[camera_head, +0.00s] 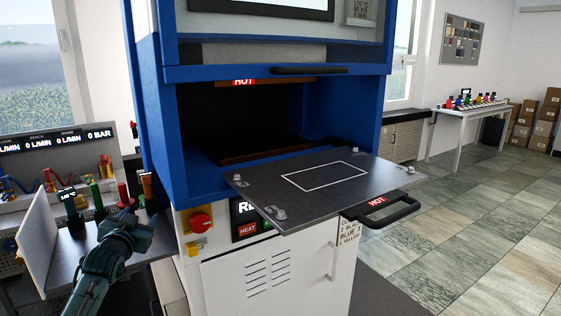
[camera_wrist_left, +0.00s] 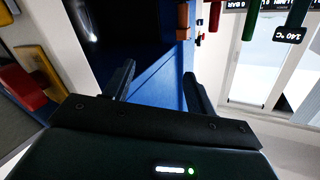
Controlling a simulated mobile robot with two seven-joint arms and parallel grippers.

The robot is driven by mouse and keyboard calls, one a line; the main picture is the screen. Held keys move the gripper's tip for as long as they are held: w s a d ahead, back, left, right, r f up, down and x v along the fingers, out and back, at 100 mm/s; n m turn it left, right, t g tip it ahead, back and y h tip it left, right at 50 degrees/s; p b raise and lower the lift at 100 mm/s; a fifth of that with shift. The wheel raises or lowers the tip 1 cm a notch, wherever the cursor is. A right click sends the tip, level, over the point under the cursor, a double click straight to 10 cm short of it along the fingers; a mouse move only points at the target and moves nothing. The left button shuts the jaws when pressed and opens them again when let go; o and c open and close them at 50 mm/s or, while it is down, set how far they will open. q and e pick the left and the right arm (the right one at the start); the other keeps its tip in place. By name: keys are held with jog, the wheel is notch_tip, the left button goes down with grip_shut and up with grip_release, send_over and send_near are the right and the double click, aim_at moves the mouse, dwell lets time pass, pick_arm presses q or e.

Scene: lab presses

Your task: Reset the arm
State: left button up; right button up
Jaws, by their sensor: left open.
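My left arm comes in from the lower left in the head view. Its gripper (camera_head: 128,222) is in front of the left bench, to the left of the press's white lower cabinet. In the left wrist view the two dark fingers (camera_wrist_left: 160,88) stand apart with nothing between them, and the blue press side (camera_wrist_left: 160,78) lies behind them. My right gripper is in neither view.
The blue press (camera_head: 160,110) has a dark open chamber. Its grey plate (camera_head: 380,180), with a white rectangle outline, sticks out to the right. A red button (camera_head: 200,222) is on the cabinet front. Floor at right is clear.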

pick_arm(q)
jog(key=s+d+f+m+g+h, duration=0.1)
jog(key=s+d+f+g+h, duration=0.1)
jog(key=s+d+f, duration=0.6)
jog(key=s+d+f+g+h, duration=0.1)
jog(key=s+d+f, duration=0.3)
jog(key=s+f, duration=0.65)
jog(key=s+d+f+g, duration=0.1)
jog(key=s+d+f, duration=0.1)
jog(key=s, duration=0.5)
jog(key=s+d+f+g+h, duration=0.1)
jog(key=s+d+f, duration=0.2)
jog(key=s, duration=0.4)
jog(key=s+d+f+g+h, duration=0.1)
jog(key=s+d+f, duration=0.2)
jog(key=s, duration=0.4)
jog(key=shift+d+n, duration=0.3)
jog(key=shift+d, duration=0.4)
